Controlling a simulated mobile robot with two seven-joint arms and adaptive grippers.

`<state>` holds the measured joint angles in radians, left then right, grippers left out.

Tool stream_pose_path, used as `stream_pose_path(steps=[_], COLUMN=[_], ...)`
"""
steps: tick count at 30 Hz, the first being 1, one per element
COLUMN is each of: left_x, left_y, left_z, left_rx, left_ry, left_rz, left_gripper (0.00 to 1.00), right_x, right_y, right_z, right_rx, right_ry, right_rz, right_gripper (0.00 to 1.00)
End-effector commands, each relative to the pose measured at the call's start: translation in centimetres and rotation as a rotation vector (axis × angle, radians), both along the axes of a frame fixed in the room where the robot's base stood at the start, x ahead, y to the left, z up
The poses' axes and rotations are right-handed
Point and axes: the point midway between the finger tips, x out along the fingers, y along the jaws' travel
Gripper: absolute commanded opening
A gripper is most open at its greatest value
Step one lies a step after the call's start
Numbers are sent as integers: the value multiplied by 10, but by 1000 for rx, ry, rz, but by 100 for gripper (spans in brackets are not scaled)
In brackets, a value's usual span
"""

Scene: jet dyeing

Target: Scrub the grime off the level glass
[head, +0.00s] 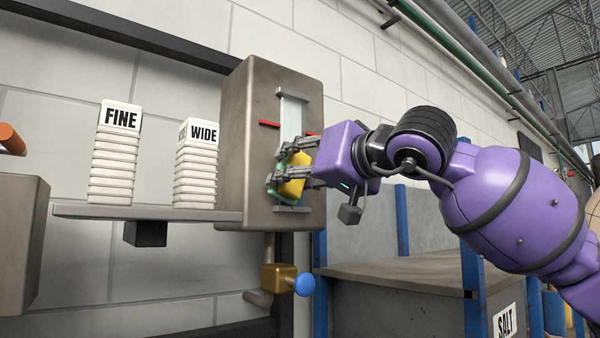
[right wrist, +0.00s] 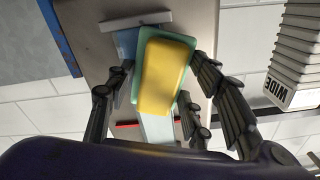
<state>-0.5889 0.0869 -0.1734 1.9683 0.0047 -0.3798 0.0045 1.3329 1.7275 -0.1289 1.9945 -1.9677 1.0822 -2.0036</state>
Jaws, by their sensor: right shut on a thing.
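The level glass (head: 291,113) is a pale upright strip on the front of a brown-grey metal housing (head: 243,120). Red marks sit beside it. My right gripper (head: 285,172) is shut on a yellow sponge with a green pad (head: 295,176) and holds it at the lower part of the glass. In the right wrist view the sponge (right wrist: 164,77) lies between the fingers, its green side toward the glass (right wrist: 157,128). It covers part of the glass, and I cannot tell whether it touches. I cannot make out grime on the visible glass. My left gripper is not in view.
A shelf (head: 150,212) left of the housing carries a FINE stack (head: 115,155) and a WIDE stack (head: 196,165). A brass valve with a blue knob (head: 303,284) sits below the housing. A grey SALT bin (head: 400,275) with blue posts stands at lower right.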

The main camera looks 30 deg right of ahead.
Motion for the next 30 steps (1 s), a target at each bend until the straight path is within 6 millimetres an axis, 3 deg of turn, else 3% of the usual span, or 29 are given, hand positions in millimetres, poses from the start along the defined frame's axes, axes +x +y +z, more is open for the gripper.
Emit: stream_pose_path(steps=[17,30], left_x=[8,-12], left_y=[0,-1], left_z=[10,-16], left_rx=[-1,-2], left_ry=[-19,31], left_rz=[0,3], left_gripper=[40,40], right_x=[4,11], right_y=[1,-26], right_z=[1,-6], right_rx=[-1,-1], right_ry=[-3,9], right_rz=[1,-3], right_gripper=[27,27])
